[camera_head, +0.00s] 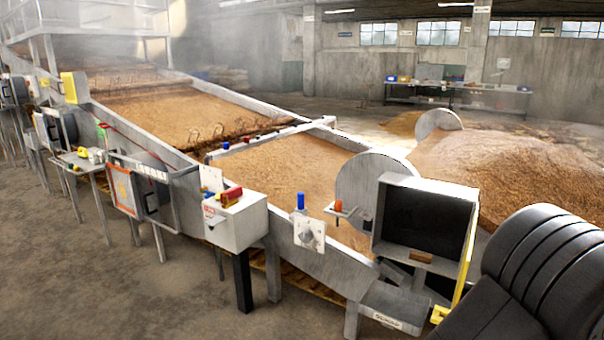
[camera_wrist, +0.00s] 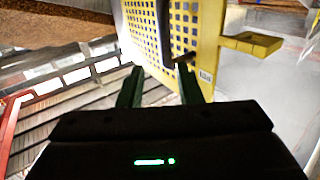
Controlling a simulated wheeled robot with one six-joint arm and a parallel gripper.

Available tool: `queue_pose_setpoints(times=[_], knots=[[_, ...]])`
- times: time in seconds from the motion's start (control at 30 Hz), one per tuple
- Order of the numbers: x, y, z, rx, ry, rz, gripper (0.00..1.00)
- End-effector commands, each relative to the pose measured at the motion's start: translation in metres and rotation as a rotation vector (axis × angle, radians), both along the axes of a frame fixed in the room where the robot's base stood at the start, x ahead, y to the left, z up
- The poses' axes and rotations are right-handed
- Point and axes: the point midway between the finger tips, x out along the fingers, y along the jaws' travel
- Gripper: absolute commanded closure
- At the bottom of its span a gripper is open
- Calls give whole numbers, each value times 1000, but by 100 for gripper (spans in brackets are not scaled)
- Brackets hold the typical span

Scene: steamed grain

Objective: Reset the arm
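My gripper (camera_wrist: 157,72) shows in the wrist view with two dark green fingers standing apart and nothing held between them. A yellow perforated panel (camera_wrist: 210,60) with a small ledge fills the view beyond the fingertips. A dark object (camera_wrist: 171,30) is on or in front of that panel, and whether a fingertip touches anything there I cannot tell. In the head view a black ribbed part, which looks like my arm, fills the lower right corner. My gripper does not show in the head view.
A long metal trough of grain (camera_head: 185,115) runs diagonally through the head view. A grain heap (camera_head: 510,170) lies at right. The floor (camera_head: 120,290) at lower left is clear.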

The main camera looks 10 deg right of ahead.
Motion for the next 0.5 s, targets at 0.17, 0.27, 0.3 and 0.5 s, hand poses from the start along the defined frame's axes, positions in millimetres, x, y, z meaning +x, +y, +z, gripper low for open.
queue_pose_setpoints(times=[0.17, 0.27, 0.3, 0.5], knots=[[-31, 4, 1, -1, -1, -3, 68], [-46, 7, 2, -1, -1, -3, 68], [-52, 8, 1, -1, -1, -3, 68], [-67, 12, 0, -2, -1, 5, 68]])
